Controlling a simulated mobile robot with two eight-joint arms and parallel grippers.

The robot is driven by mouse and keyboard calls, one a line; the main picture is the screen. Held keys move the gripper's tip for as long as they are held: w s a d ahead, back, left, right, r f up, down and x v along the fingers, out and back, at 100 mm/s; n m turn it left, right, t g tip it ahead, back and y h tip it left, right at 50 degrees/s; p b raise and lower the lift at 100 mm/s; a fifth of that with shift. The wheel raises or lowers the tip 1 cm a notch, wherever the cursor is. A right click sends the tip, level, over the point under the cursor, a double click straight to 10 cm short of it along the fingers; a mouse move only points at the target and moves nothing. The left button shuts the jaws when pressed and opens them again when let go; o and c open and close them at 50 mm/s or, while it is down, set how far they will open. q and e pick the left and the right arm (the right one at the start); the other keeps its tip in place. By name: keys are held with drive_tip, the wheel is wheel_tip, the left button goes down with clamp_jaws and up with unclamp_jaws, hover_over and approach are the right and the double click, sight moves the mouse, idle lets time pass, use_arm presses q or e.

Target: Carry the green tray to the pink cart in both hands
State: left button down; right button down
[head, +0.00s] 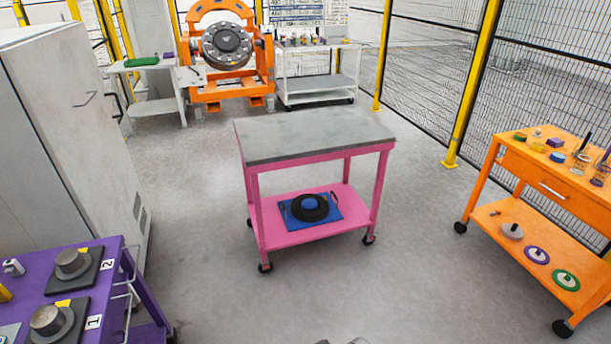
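The pink cart (285,168) stands in the middle of the floor, with a bare grey top. Its lower shelf holds a blue tray (324,224) with a black round part (310,207) on it. A flat green thing (141,61), which looks like the green tray, lies on a light table (118,68) at the back left, far from the cart. It is too small to tell whether anything lies on it.
An orange stand with a wheel part (228,45) and a white cart (320,80) stand at the back. A purple cart (127,255) and grey cabinet (75,140) line the left. An orange cart (500,218) stands right. Floor around the pink cart is clear.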

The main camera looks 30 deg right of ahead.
idle(0.4)
use_arm(q)
drive_tip(key=c, duration=0.8)
unclamp_jaws()
use_arm(e)
drive_tip(key=c, duration=0.8)
unclamp_jaws()
use_arm(q)
drive_tip(key=shift+d, duration=0.1)
